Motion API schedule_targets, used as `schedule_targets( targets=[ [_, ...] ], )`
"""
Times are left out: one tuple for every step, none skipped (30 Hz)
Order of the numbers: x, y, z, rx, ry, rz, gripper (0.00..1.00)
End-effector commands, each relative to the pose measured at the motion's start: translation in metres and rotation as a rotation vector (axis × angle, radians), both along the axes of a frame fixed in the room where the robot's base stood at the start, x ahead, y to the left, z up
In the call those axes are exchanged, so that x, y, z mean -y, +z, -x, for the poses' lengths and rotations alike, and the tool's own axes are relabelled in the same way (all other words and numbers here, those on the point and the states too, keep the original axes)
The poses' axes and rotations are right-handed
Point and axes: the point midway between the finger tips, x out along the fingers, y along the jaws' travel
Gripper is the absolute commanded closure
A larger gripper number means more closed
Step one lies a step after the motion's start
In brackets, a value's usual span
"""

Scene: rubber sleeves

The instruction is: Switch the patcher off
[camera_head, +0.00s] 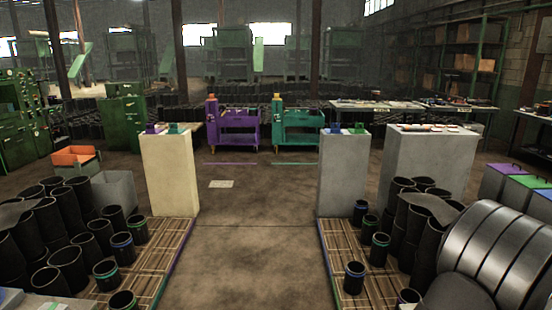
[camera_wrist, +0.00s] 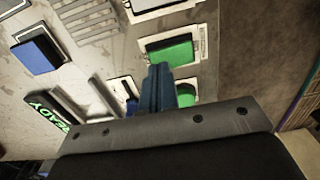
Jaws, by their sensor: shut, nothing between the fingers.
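In the wrist view a worn pale panel (camera_wrist: 95,75) fills the left and middle, seen at a slant. I cannot tell from a label whether it is the patcher. It bears a green rectangular key (camera_wrist: 178,53) in a white frame, a second green part (camera_wrist: 186,95) below it, and a blue key (camera_wrist: 36,55) at the left. A lit green sign reading READY (camera_wrist: 50,118) is at the lower left. My gripper (camera_wrist: 160,68) is shut and empty, its blue fingertips overlapping the green key's lower left edge. I cannot tell whether they touch it.
In the head view black sleeves (camera_head: 68,265) stand on the left, with more on the right pallet (camera_head: 340,250). Pale plinths (camera_head: 168,175), a purple cart (camera_head: 238,140) and a teal cart (camera_head: 298,140) stand beyond. The middle floor (camera_head: 240,240) is clear. My gripper is not in that view.

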Motion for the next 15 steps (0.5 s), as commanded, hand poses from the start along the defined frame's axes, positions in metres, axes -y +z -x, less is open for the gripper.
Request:
schedule_targets(
  targets=[
    [-0.0001,-0.001,0.0,0.0,0.0,-0.001,1.0],
    [-0.0001,-0.0015,0.0,0.0,0.0,-0.001,1.0],
    [-0.0001,-0.0021,0.0,0.0,0.0,-0.001,1.0],
    [-0.0001,-0.0026,0.0,0.0,0.0,-0.001,1.0],
    [-0.0001,-0.0031,0.0001,0.0,0.0,-0.001,1.0],
    [-0.0001,-0.0037,0.0,0.0,0.0,0.0,1.0],
    [0.0,-0.0041,0.0,0.0,0.0,0.0,1.0],
    [0.0,-0.0046,0.0,0.0,0.0,0.0,1.0],
    [0.0,-0.0052,0.0,0.0,0.0,0.0,1.0],
    [0.0,-0.0057,0.0,0.0,0.0,0.0,1.0],
    [0.0,-0.0061,0.0,0.0,0.0,0.0,1.0],
    [0.0001,-0.0067,0.0,0.0,0.0,0.0,1.0],
    [0.0,-0.0071,0.0,0.0,0.0,0.0,1.0],
    [0.0001,-0.0076,-0.0001,0.0,0.0,0.0,1.0],
    [0.0001,-0.0082,0.0,0.0,0.0,0.0,1.0]
  ],
)
